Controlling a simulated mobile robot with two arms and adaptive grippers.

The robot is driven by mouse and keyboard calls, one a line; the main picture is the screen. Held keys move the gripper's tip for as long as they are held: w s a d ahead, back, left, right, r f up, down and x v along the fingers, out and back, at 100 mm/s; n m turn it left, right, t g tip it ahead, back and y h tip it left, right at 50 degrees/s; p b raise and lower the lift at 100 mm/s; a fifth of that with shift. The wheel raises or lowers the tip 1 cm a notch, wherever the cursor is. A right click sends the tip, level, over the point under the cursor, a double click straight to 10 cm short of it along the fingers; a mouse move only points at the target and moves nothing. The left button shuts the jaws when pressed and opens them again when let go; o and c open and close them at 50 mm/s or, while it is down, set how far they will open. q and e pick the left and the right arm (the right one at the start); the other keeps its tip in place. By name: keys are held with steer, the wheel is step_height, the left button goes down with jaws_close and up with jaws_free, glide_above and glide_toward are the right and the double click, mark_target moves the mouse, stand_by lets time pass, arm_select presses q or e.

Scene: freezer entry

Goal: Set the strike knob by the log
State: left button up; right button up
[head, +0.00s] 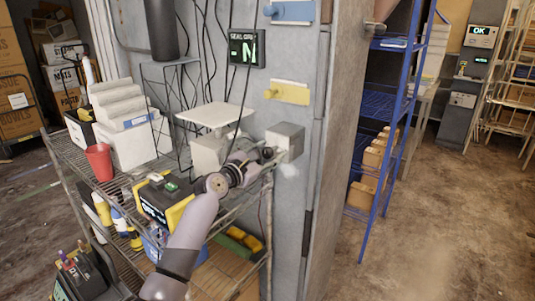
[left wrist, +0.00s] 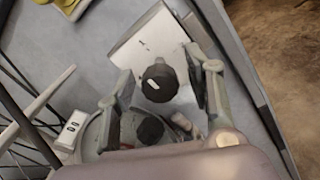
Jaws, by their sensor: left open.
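A grey box (head: 291,138) is fixed to the grey wall panel beside the wire shelf. In the left wrist view its pale face (left wrist: 150,45) carries a round black knob (left wrist: 159,82) with a white mark pointing to the upper left. My left gripper (head: 268,154) is in front of this box. In the left wrist view the left gripper (left wrist: 164,88) is open, with its fingers on either side of the knob; I cannot tell whether they touch it. In the head view the knob is hidden by the gripper. I cannot make out which item is the log. My right gripper is not in view.
A small display (head: 247,48) reading SEAL GRP and N hangs above the box. A yellow plate (head: 288,92) and a blue plate (head: 290,12) are on the same panel. A wire shelf (head: 75,158) with a red cup (head: 99,160) stands left. Blue racking (head: 385,105) stands right.

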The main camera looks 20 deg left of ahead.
arm_select(q)
steer(key=shift+c, duration=0.4)
steer(key=c, duration=0.5)
jaws_close()
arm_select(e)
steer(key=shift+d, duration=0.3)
